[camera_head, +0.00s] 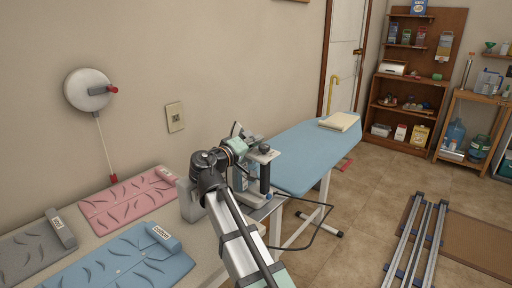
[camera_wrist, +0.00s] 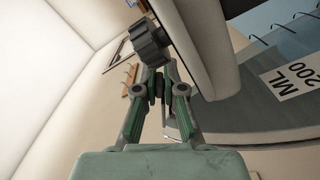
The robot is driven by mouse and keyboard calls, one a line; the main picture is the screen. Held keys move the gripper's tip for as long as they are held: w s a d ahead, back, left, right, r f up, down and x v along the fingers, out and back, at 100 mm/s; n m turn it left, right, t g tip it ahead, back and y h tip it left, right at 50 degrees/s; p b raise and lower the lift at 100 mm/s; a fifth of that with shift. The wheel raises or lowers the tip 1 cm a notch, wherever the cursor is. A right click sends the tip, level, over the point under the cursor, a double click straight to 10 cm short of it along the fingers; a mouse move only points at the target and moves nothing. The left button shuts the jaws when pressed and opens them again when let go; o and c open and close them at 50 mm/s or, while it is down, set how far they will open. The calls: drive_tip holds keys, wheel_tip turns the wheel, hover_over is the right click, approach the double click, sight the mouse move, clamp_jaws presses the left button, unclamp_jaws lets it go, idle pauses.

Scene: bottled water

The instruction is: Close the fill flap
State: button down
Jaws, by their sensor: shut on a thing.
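The steam iron (camera_head: 264,155), pale with a dark handle, stands upright at the near end of the ironing board, partly hidden by my arm. In the wrist view its grey water tank (camera_wrist: 285,100), marked "ML 200", fills the right side. A pale rounded part (camera_wrist: 200,50) and a dark ribbed knob (camera_wrist: 150,42) are close in front of my fingers. My gripper (camera_wrist: 160,88) is shut at the iron; it also shows in the head view (camera_head: 238,146). What its fingertips hold is too small to make out. I cannot clearly tell the fill flap or its angle.
The blue ironing board (camera_head: 310,150) runs back from the iron, with a folded cloth (camera_head: 340,121) at its far end. Pink (camera_head: 125,198), grey (camera_head: 30,255) and blue (camera_head: 120,262) mats lie on the left counter. A dark cable hangs beside the board.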

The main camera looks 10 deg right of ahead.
idle(0.3)
drive_tip(key=c, duration=1.3)
unclamp_jaws()
drive_tip(key=v, duration=1.2)
